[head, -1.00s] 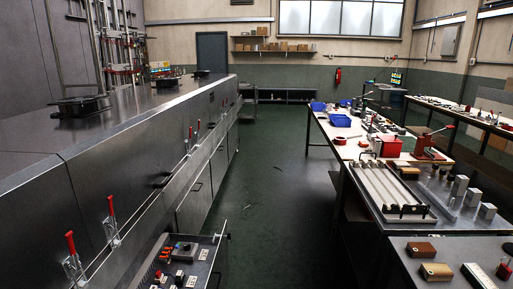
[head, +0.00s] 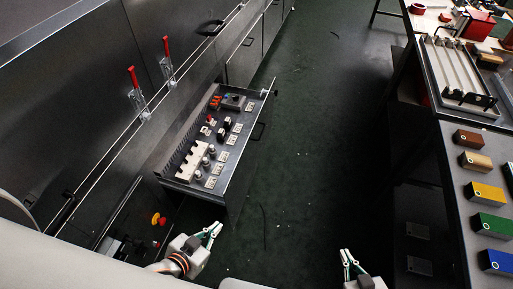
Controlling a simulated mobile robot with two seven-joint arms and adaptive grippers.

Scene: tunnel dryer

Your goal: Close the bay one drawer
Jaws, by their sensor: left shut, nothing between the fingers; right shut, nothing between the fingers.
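One drawer (head: 249,142) is pulled out from the steel dryer cabinet on the left; I take it as the bay one drawer. It holds pale blocks, small knobs, red and black parts and several white labels. A dark handle (head: 259,130) is on its front panel. My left gripper (head: 217,228) is shut and empty, below the near end of the drawer in the picture and apart from it. My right gripper (head: 344,254) is shut and empty over the floor, to the right of the drawer and well away from it.
Two red-handled toggle clamps (head: 135,85) (head: 168,52) stand on the cabinet face. A yellow and red button (head: 157,219) is near my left arm. A workbench (head: 450,150) with coloured blocks runs along the right. The green floor (head: 310,120) between is clear.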

